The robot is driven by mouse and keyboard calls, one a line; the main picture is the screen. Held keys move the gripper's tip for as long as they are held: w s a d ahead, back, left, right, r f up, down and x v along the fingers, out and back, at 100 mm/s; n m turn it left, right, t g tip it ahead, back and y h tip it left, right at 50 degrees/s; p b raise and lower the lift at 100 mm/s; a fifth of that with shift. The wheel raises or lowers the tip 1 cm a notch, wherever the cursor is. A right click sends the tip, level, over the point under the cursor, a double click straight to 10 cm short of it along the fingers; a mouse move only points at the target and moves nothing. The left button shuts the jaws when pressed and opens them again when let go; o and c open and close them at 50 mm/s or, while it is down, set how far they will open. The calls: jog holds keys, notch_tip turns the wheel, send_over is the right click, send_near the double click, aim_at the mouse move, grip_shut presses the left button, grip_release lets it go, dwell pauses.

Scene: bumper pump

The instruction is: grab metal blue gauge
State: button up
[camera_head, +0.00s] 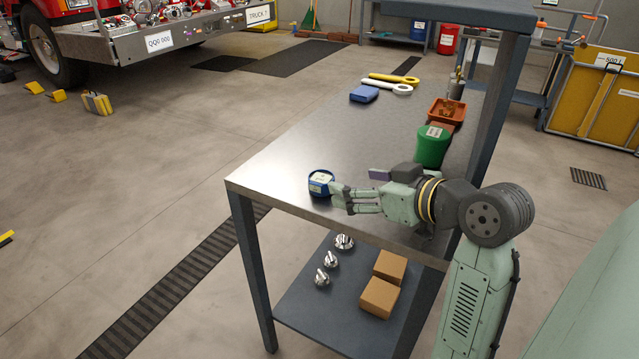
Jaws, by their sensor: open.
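The blue gauge (320,182) is a short round blue piece with a pale face, on the metal table top (285,150) near its front left corner. My gripper (338,195) reaches in from the right, low over the table. Its fingers are open and their tips are right at the gauge's right side. I cannot tell whether they touch it or lie partly around it.
A table post (490,110) rises at right. The table's left middle is clear. Boxes (380,297) and metal fittings (331,260) lie on the lower shelf.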

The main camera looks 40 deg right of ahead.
aim_at(325, 179)
jog(key=shift+s+d+f, duration=0.15)
jog(key=shift+f, duration=0.05)
jog(key=p+x, duration=0.3)
jog(key=x, duration=0.8)
jog(key=shift+w+d+f, duration=0.1)
jog(key=shift+w+f, duration=0.1)
jog(key=shift+c, duration=0.3)
jog(key=c, duration=1.3)
